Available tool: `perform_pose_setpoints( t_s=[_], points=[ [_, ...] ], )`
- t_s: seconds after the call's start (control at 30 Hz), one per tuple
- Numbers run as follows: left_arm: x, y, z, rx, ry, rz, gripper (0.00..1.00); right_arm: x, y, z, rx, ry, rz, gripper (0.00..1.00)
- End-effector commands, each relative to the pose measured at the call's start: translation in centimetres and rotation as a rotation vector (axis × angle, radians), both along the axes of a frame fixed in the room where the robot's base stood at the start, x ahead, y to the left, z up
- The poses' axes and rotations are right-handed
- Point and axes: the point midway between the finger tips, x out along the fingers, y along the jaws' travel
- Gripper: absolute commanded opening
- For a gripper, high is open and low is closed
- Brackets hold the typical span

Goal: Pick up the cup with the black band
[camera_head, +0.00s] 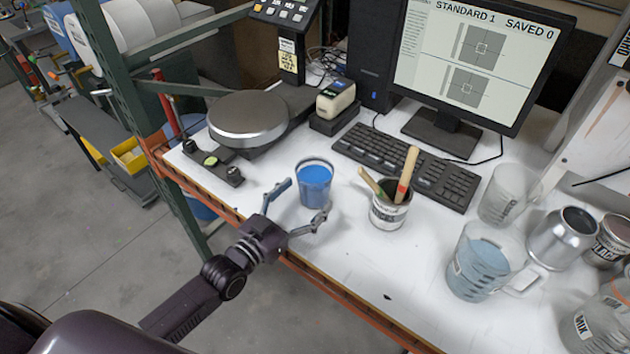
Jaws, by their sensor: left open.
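A clear cup with blue contents (315,190) stands upright on the white bench near its front edge. My left gripper (306,199) is open at the bench's front edge. One finger is to the left of this cup and the other is at its lower right, with the cup at the fingertips. I cannot tell whether they touch it. My right gripper is not in view.
A can with brushes (388,214) stands close to the right of the cup. A jug of pale blue liquid (478,267), an empty clear beaker (508,194) and metal cans (561,240) crowd the right side. A keyboard (420,165) and round scale (248,117) lie behind.

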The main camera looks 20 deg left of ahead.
Motion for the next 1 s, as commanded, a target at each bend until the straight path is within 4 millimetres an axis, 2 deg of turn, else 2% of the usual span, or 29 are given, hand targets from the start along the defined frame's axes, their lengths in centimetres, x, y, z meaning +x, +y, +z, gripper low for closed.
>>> perform_pose_setpoints(
  t_s=[0.2,0.4,0.9,1.0],
  points=[
    [1.3,-0.5,0.0,-0.001,0.000,0.000,0.79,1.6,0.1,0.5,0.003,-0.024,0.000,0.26],
    [1.3,-0.5,-0.1,-0.001,0.001,-0.001,0.79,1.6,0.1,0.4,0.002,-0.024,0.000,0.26],
    [1.3,-0.5,-0.1,0.000,0.001,0.000,0.24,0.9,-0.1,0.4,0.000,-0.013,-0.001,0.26],
    [1.3,-0.5,0.2,-0.001,-0.004,0.000,0.22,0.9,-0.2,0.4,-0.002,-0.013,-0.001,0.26]
  ],
)
